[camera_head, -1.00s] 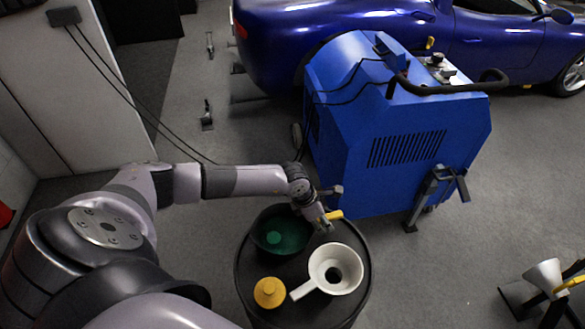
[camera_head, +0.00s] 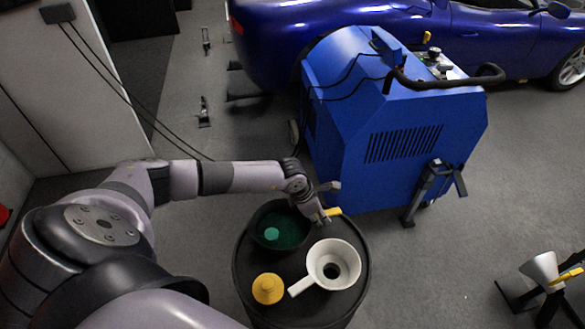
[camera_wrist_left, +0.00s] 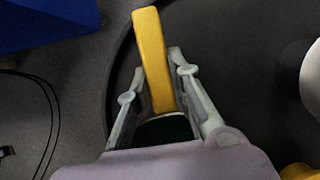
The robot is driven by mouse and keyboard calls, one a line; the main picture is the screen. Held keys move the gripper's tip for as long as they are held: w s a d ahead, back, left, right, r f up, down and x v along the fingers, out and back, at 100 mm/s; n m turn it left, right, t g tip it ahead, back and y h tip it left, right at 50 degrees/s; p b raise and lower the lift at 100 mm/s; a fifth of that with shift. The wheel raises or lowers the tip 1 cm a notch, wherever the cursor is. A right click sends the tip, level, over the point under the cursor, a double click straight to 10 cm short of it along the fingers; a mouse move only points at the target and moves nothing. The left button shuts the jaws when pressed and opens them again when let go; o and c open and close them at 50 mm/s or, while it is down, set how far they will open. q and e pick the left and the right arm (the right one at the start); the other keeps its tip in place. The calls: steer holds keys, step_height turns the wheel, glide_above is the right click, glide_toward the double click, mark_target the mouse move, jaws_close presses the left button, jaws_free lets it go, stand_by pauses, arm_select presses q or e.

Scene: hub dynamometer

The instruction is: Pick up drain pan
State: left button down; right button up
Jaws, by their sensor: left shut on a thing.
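The drain pan (camera_head: 283,229) is a dark round pan with a green inside and a lighter green spot. It is at the back left of the round black drum top, with a yellow handle (camera_head: 333,212) on its right side. My left gripper (camera_head: 324,215) is shut on the yellow handle. In the left wrist view, the handle (camera_wrist_left: 150,40) lies between the two fingers of the gripper (camera_wrist_left: 157,68), and a dark green bit of the pan (camera_wrist_left: 167,128) shows below. I cannot tell whether the pan touches the drum top. My right gripper is not in view.
A white funnel (camera_head: 347,258) and a yellow cap (camera_head: 268,289) stand on the drum top (camera_head: 305,305) close to the pan. A blue machine (camera_head: 400,150) stands just behind. Another funnel on a stand (camera_head: 541,268) is at right. Open floor lies between.

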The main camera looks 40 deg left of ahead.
arm_select(q)
steer(key=shift+r, duration=0.2)
step_height(320, 180, up, 20)
steer(key=shift+f, duration=0.2)
stand_by(1.2)
stand_by(2.8)
